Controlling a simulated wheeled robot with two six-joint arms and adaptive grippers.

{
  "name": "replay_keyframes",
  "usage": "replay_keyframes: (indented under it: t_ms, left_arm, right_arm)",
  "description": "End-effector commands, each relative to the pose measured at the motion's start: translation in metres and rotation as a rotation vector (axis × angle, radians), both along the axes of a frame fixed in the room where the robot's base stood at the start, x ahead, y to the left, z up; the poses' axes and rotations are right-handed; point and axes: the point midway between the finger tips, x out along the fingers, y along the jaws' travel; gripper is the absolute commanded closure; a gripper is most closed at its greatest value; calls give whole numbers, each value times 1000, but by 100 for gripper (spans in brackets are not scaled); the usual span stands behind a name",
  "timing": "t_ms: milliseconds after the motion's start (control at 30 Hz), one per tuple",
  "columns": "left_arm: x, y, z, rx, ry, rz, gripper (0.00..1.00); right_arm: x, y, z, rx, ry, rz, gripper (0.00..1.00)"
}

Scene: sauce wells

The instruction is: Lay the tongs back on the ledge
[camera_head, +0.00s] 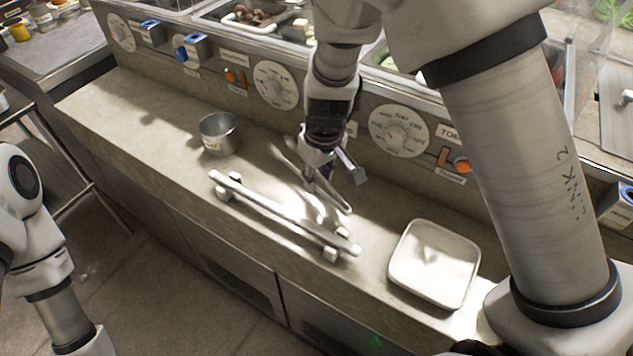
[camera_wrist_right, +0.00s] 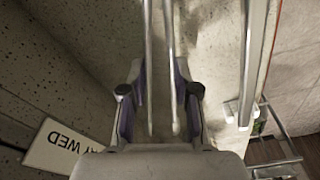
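The tongs (camera_head: 334,196) are long, thin and metallic, lying slantwise in the head view above or on the grey ledge (camera_head: 110,105); I cannot tell whether they touch it. My right gripper (camera_head: 315,170) is around them from above.
A metal bar rack (camera_head: 270,208) on small feet stands in front of the tongs. A white tray (camera_head: 432,263) lies to its right and a metal cup (camera_head: 219,134) behind its left end. A panel with dials (camera_head: 275,84) rises behind. The left ledge is clear.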

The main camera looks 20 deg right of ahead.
Motion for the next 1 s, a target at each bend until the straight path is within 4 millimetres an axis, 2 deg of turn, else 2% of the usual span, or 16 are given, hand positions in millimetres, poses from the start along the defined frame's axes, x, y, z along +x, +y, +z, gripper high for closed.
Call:
replay_keyframes:
  t_ms: [33,133,467,567,867,1000]
  left_arm:
    - [0,0,-2,0,-1,0,45]
    - [0,0,-3,0,-1,0,45]
    - [0,0,-7,0,-1,0,45]
    - [0,0,-6,0,-1,0,45]
    - [0,0,-5,0,-1,0,45]
    - [1,0,-1,0,-1,0,45]
  right_arm:
    - [-1,0,-11,0,3,-1,74]
    - [0,0,-25,-1,2,-1,74]
    - [0,0,-30,0,0,0,74]
    - [0,0,-29,0,0,0,45]
    - [0,0,-27,0,0,-1,44]
    - [0,0,-14,0,-3,0,44]
